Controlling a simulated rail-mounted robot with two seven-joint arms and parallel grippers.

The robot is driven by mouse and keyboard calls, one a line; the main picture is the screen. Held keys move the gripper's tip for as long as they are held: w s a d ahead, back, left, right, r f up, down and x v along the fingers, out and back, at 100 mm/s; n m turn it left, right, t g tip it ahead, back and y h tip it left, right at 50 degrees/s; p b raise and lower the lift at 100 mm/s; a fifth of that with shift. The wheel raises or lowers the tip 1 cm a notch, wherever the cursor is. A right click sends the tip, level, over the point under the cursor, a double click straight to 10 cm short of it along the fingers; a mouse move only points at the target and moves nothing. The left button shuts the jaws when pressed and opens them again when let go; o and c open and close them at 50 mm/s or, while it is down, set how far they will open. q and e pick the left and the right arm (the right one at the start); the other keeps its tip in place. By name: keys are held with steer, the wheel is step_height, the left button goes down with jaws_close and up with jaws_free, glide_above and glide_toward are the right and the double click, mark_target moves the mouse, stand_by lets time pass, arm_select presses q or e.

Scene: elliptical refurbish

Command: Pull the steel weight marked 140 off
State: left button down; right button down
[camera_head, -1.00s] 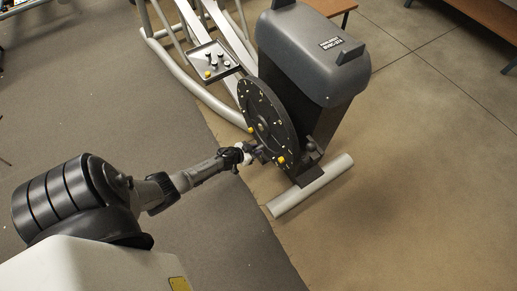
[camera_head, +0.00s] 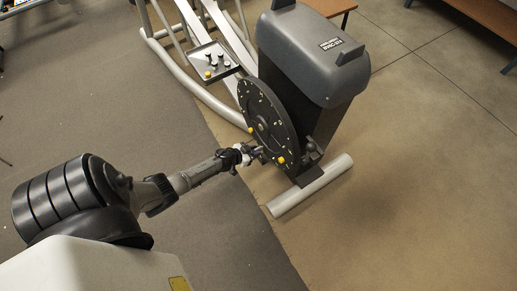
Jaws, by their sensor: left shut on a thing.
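A dark round disc (camera_head: 262,112) with yellow and pale marks stands on the side of the elliptical machine. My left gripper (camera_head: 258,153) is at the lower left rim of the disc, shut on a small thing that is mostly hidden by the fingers. I cannot read any 140 mark, so I cannot tell which weight this is. Yellow knobs (camera_head: 281,160) show on the disc near the gripper. My right gripper is not in view.
The grey machine housing (camera_head: 318,60) stands behind the disc, with a pale foot bar (camera_head: 311,186) on the floor. A small tray (camera_head: 209,64) with several small dark and pale pieces and a yellow one sits left of the disc. Open floor lies at right.

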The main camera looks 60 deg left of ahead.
arm_select(q)
steer(key=s+p, duration=0.2)
steer(key=s, duration=0.9)
steer(key=shift+s, duration=0.2)
stand_by(0.4)
steer(key=shift+a, duration=0.1)
